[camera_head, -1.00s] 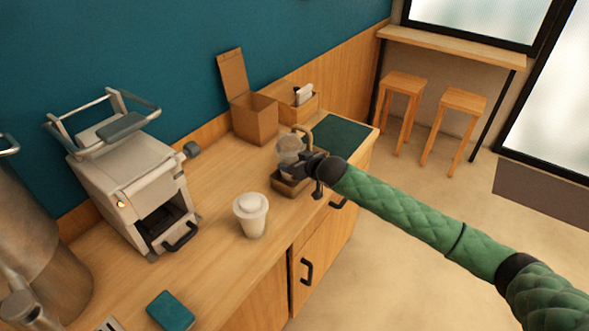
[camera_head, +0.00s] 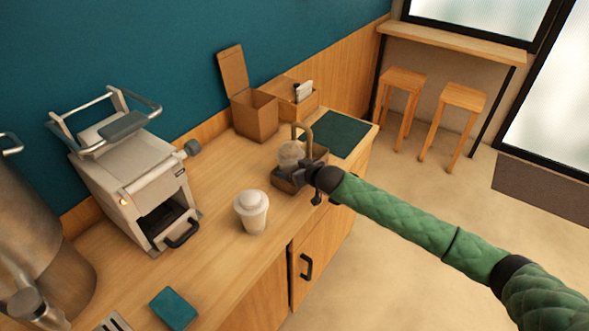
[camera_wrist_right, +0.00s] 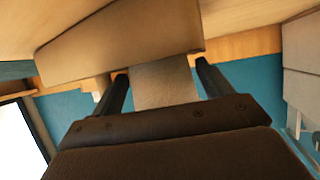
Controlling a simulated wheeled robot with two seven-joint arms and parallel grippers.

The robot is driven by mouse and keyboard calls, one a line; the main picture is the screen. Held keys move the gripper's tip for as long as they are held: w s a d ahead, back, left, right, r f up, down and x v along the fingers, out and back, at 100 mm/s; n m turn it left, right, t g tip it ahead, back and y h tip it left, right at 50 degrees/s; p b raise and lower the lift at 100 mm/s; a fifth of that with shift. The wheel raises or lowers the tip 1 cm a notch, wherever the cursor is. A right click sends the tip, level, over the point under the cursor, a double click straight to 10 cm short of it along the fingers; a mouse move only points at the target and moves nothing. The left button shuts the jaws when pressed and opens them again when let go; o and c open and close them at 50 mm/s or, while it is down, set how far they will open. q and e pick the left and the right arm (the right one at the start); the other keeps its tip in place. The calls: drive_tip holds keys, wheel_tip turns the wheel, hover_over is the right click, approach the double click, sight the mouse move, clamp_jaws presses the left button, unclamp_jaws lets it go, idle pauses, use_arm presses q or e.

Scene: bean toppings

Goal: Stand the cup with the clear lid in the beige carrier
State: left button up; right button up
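The cup with the clear domed lid (camera_head: 290,152) is at the beige-brown carrier (camera_head: 283,186), which has a hooped handle (camera_head: 306,128). The cup looks upright, with its lower part hidden by the carrier wall and my gripper. My right gripper (camera_head: 308,170) is at the cup's near right side. The carrier wall (camera_wrist_right: 110,45) crosses in front there. Whether the cup's base touches the carrier floor is hidden. My left gripper is not in view.
A white lidded cup (camera_head: 251,213) stands on the counter nearer me. An open cardboard box (camera_head: 255,118) and a wooden holder (camera_head: 300,108) stand behind the carrier. A dark green mat (camera_head: 340,135) lies right. A white machine (camera_head: 135,195) stands left.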

drive_tip(key=shift+r, duration=0.2)
drive_tip(key=shift+s+d, duration=0.2)
drive_tip(key=shift+s, duration=0.05)
use_arm(q)
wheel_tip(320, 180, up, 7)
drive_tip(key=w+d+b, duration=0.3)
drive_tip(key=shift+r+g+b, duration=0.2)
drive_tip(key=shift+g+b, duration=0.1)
drive_tip(key=shift+b, duration=0.05)
use_arm(e)
drive_tip(key=v, duration=1.1)
drive_tip(key=shift+r, duration=0.15)
drive_tip(key=shift+s, duration=0.25)
